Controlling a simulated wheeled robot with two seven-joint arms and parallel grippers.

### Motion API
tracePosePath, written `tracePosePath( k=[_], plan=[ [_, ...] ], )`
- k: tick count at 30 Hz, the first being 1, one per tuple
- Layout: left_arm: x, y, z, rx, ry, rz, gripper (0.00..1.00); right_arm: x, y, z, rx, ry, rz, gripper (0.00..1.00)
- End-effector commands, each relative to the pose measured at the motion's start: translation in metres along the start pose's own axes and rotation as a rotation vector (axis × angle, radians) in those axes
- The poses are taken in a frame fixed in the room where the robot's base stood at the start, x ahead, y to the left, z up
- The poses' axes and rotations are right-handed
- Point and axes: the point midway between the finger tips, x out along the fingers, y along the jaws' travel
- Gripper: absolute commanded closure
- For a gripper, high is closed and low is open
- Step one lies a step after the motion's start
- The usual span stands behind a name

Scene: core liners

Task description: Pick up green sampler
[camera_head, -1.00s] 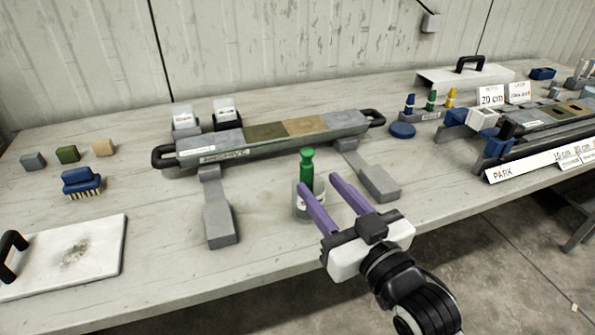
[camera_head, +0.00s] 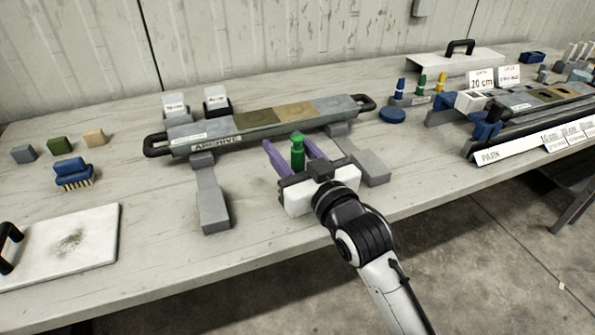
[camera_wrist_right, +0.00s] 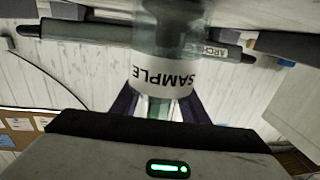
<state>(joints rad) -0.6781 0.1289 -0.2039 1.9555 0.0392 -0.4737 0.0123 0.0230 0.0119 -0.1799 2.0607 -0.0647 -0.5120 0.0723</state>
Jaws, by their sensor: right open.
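The green sampler (camera_head: 298,150) stands upright on the table in front of the archive tray, its green top showing between the fingers of my right gripper (camera_head: 288,147). Its lower part is hidden behind the gripper body in the head view. The right wrist view shows a clear container with a white "SAMPLE" label (camera_wrist_right: 165,78) close in front of the gripper, with dark finger parts on both sides. My right gripper is open, its purple fingers on either side of the sampler; I cannot tell whether they touch it. My left gripper is not in view.
The archive tray (camera_head: 218,141) rests on grey supports (camera_head: 213,205) just behind. A blue brush (camera_head: 72,172) and a white board (camera_head: 75,240) lie at the left. Small blue, green and yellow pegs (camera_head: 420,84) and the PARK rack (camera_head: 490,157) stand at the right.

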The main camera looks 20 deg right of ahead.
Motion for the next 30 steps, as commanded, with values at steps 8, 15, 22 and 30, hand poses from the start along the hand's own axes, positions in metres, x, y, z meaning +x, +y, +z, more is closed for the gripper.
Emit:
tracePosePath(
  k=[8, 15, 22, 30],
  plan=[
    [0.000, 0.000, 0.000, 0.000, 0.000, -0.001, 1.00, 0.000, 0.000, 0.000, 0.000, 0.000, 0.000, 0.98],
    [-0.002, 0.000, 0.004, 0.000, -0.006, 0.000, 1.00, -0.001, 0.000, -0.001, 0.000, 0.001, 0.000, 1.00],
    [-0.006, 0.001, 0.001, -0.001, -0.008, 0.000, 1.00, 0.000, 0.000, -0.028, 0.000, 0.007, 0.000, 1.00],
    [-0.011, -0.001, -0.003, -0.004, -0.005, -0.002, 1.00, 0.000, 0.000, -0.082, 0.000, 0.006, 0.000, 1.00]
  ],
)
